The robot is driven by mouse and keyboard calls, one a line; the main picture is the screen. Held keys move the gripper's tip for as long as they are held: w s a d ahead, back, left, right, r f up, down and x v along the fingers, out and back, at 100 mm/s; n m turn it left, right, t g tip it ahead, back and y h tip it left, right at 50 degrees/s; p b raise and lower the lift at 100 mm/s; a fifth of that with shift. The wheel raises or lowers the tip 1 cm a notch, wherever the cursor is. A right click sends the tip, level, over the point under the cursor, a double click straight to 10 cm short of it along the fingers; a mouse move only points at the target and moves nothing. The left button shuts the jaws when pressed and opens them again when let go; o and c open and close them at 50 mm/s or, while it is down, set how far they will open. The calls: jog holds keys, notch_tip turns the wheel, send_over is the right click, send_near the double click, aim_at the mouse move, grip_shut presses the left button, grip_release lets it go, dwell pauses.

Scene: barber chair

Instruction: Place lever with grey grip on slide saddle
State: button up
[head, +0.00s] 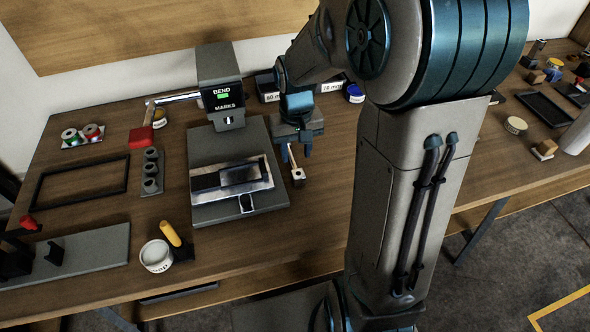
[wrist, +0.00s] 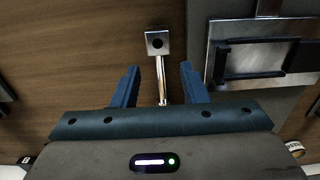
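The lever (head: 291,157) has a thin bright rod with a square holed metal block at one end. In the wrist view the rod (wrist: 162,82) runs between my two fingers, with a gap on each side. Its grey grip is not visible, perhaps hidden under my gripper. My gripper (head: 298,145) is low over the table, right of the bending machine; in the wrist view its fingers (wrist: 160,68) are apart. A silver plate with a dark recess (head: 232,180) sits on the machine's grey base and also shows in the wrist view (wrist: 232,30); I cannot tell which part is the slide saddle.
The machine's upright head (head: 219,85) stands left of my gripper. A black frame (head: 82,183), a grey holed block (head: 152,172) and a round tub (head: 156,255) lie further left. The wood right of the base is mostly clear.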

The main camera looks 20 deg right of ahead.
aim_at(297, 169)
notch_tip(297, 169, down, 7)
jog(key=shift+s+r, duration=0.15)
jog(key=shift+d, duration=0.1)
grip_shut()
